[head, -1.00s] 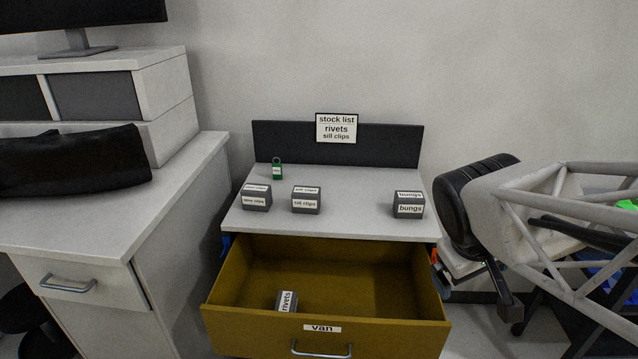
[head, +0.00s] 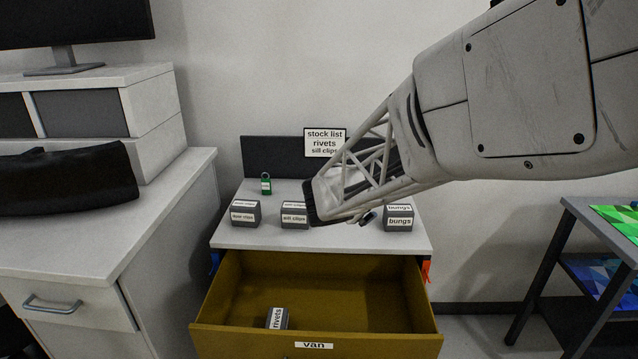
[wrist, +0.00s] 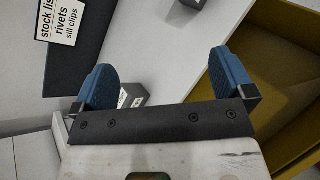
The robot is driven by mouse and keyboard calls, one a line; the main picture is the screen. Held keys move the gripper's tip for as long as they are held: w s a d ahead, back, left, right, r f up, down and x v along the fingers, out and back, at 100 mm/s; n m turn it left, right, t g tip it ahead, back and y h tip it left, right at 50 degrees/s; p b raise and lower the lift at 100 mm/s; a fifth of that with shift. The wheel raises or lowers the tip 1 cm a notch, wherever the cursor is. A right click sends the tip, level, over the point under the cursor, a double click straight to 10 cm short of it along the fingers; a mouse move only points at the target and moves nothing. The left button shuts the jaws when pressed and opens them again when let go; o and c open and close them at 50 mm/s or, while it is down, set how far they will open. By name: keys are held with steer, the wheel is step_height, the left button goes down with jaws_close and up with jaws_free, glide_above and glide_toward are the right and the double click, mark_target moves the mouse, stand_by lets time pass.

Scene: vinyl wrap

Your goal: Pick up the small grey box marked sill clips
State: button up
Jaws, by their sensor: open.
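The small grey box marked sill clips (head: 295,218) sits on the cabinet top, second from the left in the row, with white labels on its top and front. My gripper (head: 364,217) reaches in from the right over the cabinet top, to the right of this box; the arm hides part of the surface there. In the wrist view my gripper (wrist: 166,82) is open and empty, its two blue fingers wide apart. A grey box (wrist: 134,96) shows beyond the left finger, partly hidden; its label is too small to read.
A bungs box (head: 399,221) stands at the right. The open van drawer (head: 330,289) below holds a rivets box (head: 277,319). A stock list sign (head: 322,137) stands behind.

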mark_target(294, 212)
steer(key=w+a+f+n+t+y, duration=0.1)
steer(key=w+a+f+n, duration=0.1)
steer(key=a+f+n, duration=0.1)
steer(key=w+a+f+n+y, duration=0.2)
steer(key=a+n, duration=0.3)
steer(key=a, duration=0.3)
steer(key=w+a+f+n+t+y, duration=0.1)
steer(key=w+a+f+n+y, duration=0.1)
steer(key=a, duration=0.4)
steer(key=shift+w+a+f+n+t, duration=0.15)
steer(key=shift+w+f+n, duration=0.3)
steer(key=shift+f, duration=0.25)
steer(key=shift+w+a+f+n+t, duration=0.15)
steer(key=shift+w+f+n, duration=0.25)
steer(key=shift+f, duration=0.3)
steer(key=shift+s+d, duration=0.1)
steer(key=shift+x, duration=1.3)
steer(key=shift+x, duration=2.6)
